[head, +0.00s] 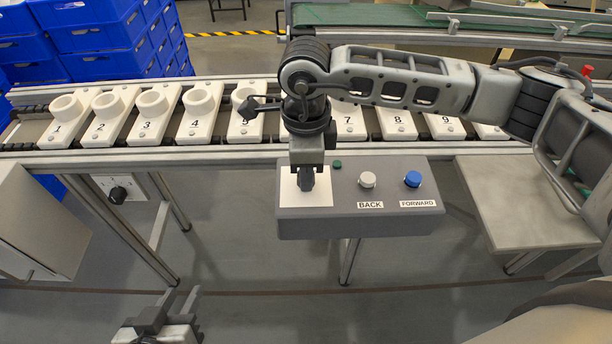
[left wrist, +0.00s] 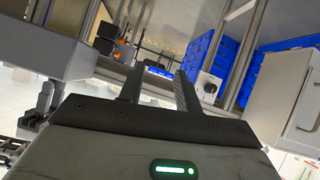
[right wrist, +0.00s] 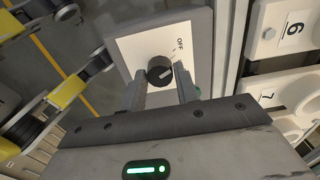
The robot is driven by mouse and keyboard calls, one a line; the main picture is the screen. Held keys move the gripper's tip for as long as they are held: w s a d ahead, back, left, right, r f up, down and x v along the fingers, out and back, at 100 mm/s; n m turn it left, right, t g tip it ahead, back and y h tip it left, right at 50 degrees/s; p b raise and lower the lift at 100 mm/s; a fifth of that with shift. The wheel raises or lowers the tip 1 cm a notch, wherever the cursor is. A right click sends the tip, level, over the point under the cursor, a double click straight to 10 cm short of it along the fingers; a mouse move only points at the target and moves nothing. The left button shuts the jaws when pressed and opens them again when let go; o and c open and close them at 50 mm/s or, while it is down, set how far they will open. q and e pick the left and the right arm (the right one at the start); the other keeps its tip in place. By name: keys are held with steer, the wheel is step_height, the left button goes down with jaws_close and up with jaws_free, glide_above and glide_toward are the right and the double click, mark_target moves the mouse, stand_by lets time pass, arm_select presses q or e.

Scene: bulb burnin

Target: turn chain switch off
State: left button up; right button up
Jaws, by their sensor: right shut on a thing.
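The chain switch is a black rotary knob (right wrist: 160,70) on a white plate (right wrist: 133,52) marked OFF. The plate (head: 318,197) sits at the left end of a grey control box (head: 355,224) in the head view. My right gripper (head: 306,183) comes down over the knob and hides most of it there. In the right wrist view the two fingers (right wrist: 162,84) stand on either side of the knob and are shut on it. A pale pointer line shows on the knob's face. My left gripper (head: 168,308) is low at the front left, open and empty.
The box also carries a BACK button (head: 367,180), a blue FORWARD button (head: 412,179) and a small green light (head: 337,164). A conveyor with numbered white holders (head: 147,118) runs behind it. A separate black knob (head: 118,194) is at left. A grey table (head: 520,200) stands right.

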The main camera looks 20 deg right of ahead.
steer(key=shift+n+b, duration=0.65)
steer(key=shift+n, duration=0.15)
arm_select(q)
steer(key=shift+f, duration=0.35)
arm_select(e)
steer(key=shift+n, duration=0.3)
steer(key=shift+r, duration=0.1)
steer(key=o, duration=1)
steer(key=shift+c, duration=0.2)
step_height(320, 180, up, 16)
